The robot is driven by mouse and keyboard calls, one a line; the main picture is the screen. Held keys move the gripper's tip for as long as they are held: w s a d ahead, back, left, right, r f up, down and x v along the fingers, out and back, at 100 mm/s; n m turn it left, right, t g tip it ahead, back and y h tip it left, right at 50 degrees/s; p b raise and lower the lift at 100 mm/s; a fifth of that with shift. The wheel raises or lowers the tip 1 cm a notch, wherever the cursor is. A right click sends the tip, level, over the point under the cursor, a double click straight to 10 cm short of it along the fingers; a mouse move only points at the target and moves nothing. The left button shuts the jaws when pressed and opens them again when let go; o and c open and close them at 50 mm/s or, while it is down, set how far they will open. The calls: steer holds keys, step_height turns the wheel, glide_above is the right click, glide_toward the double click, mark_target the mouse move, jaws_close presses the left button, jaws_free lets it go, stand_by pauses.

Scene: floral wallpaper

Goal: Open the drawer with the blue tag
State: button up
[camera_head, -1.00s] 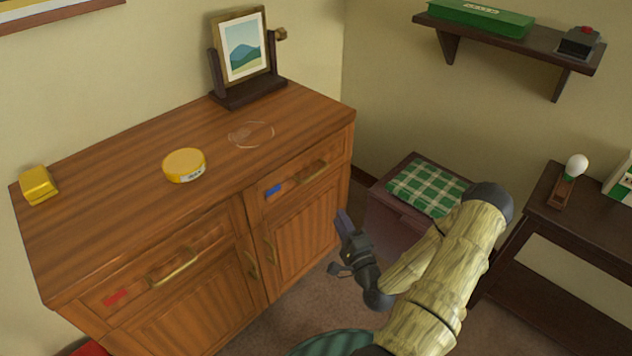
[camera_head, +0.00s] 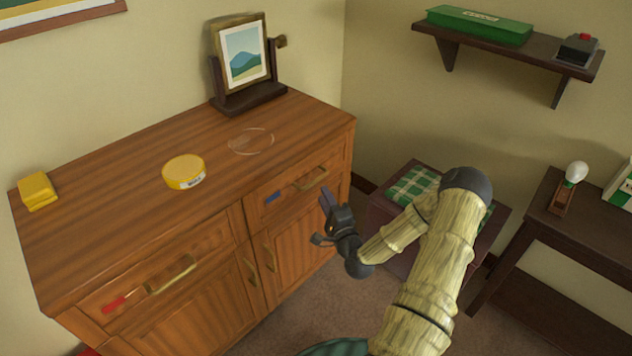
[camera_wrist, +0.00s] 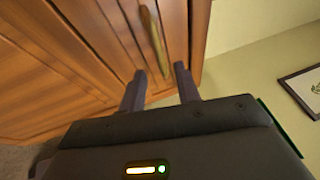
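The drawer with the blue tag (camera_head: 292,190) is the upper right drawer of the wooden cabinet and looks closed. Its blue tag (camera_head: 273,197) sits left of its brass handle (camera_head: 312,180). My gripper (camera_head: 326,198) is just in front of this drawer, near the handle's right end. In the wrist view my gripper (camera_wrist: 160,78) is open, its two dark fingers apart and empty. A brass handle (camera_wrist: 153,38) lies beyond the fingertips, roughly in line with the gap. The blue tag is not visible in the wrist view.
A second drawer with a red tag (camera_head: 114,304) is at left, also closed. On the cabinet top (camera_head: 110,205) are a yellow tin (camera_head: 184,172), a yellow block (camera_head: 37,191), a clear disc (camera_head: 251,141) and a picture stand (camera_head: 250,97). A stool (camera_head: 385,226) stands to the right.

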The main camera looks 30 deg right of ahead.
mark_target(316, 179)
steer(key=w, duration=0.2)
steer(key=w+r, duration=0.1)
steer(key=w, duration=0.4)
steer(key=shift+d+r, duration=0.15)
steer(key=shift+d, duration=0.05)
jaws_close()
